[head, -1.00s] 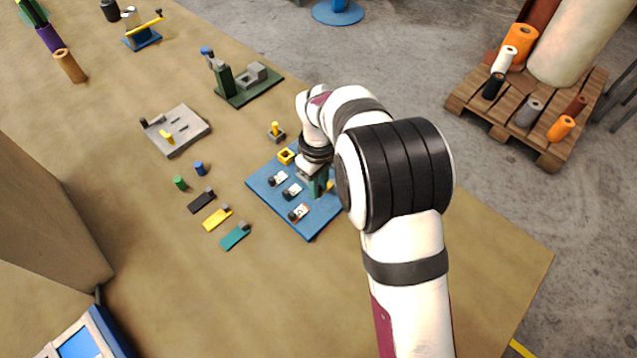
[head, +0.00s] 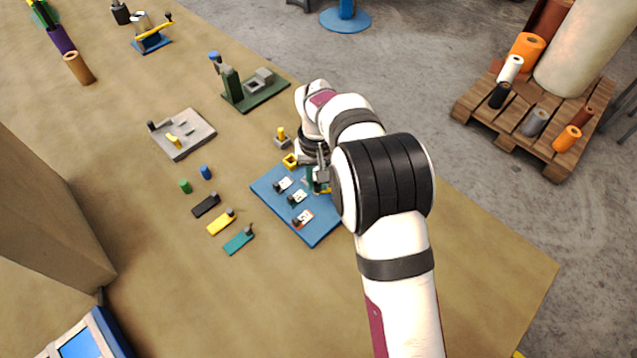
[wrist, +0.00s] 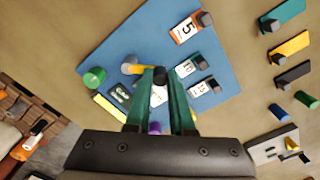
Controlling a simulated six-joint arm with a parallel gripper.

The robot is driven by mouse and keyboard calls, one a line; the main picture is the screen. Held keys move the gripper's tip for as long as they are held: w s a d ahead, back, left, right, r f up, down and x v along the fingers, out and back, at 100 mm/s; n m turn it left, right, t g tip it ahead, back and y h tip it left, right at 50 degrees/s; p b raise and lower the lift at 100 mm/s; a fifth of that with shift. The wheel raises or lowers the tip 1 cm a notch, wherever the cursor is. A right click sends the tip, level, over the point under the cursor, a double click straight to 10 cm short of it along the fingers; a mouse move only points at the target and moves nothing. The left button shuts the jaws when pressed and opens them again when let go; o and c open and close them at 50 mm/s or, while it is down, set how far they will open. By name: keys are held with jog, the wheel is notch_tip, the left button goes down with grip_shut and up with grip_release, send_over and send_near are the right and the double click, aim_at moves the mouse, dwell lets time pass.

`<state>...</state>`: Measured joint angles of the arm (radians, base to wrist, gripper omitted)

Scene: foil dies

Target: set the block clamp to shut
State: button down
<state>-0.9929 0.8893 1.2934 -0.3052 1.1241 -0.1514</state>
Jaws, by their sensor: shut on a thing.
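A blue board (head: 313,233) carries several number tags with dark knobs. It also shows in the wrist view (wrist: 125,45), with an orange tag (wrist: 185,30) marked 5. A yellow piece with a grey round end (wrist: 132,67) sits on the board beside my fingertips. My gripper (wrist: 160,73) is low over the board, its green fingers closed on a small dark-ended piece (wrist: 160,77). A purple part (wrist: 155,127) shows between the fingers near the palm. I cannot tell for certain which piece is the block clamp; my arm and fingers hide part of the board.
A green-based press (head: 256,94) and a grey plate (head: 182,135) stand beyond the board. Black, yellow and teal bars (head: 239,240) lie to the left. A green cylinder (wrist: 94,77) stands at the board's edge.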

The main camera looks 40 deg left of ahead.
jog(key=m, duration=0.1)
jog(key=w+m, duration=0.1)
jog(key=m, duration=0.1)
jog(key=a+m, duration=0.1)
jog(key=shift+w+m, duration=0.25)
jog(key=shift+m, duration=0.05)
jog(key=shift+w+a+m, duration=0.15)
jog(key=shift+w+m, duration=0.3)
jog(key=shift+m, duration=0.8)
jog(key=shift+w+a+m, duration=0.1)
jog(key=shift+w+m, duration=0.35)
jog(key=shift+m, duration=0.8)
jog(key=c, duration=0.8)
grip_release()
jog(key=shift+o, duration=0.2)
notch_tip(320, 180, up, 16)
